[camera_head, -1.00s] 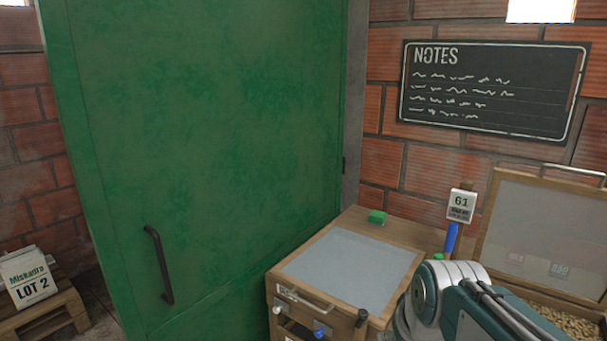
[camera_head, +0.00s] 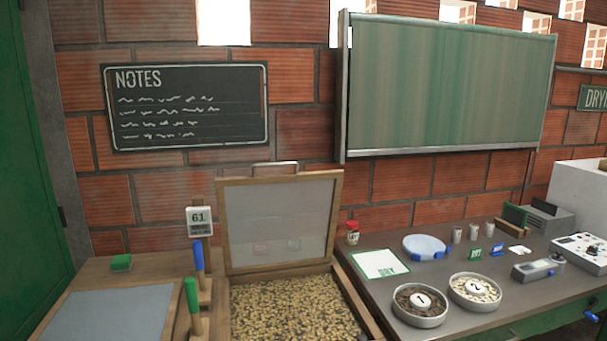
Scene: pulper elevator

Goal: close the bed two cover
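An open bed cover (camera_head: 278,222), a wooden frame with a pale translucent panel and a metal handle on its top edge, stands raised at the back of a wooden bed. The bed's wooden rim (camera_head: 352,292) surrounds a layer of tan beans (camera_head: 288,308). My gripper is outside the view.
A grey-topped wooden cabinet (camera_head: 100,320) with a green block (camera_head: 121,263) is at left. Blue-handled (camera_head: 198,257) and green-handled (camera_head: 191,296) tools stand beside the bed. At right, a dark table (camera_head: 380,323) holds bowls, cups and instruments.

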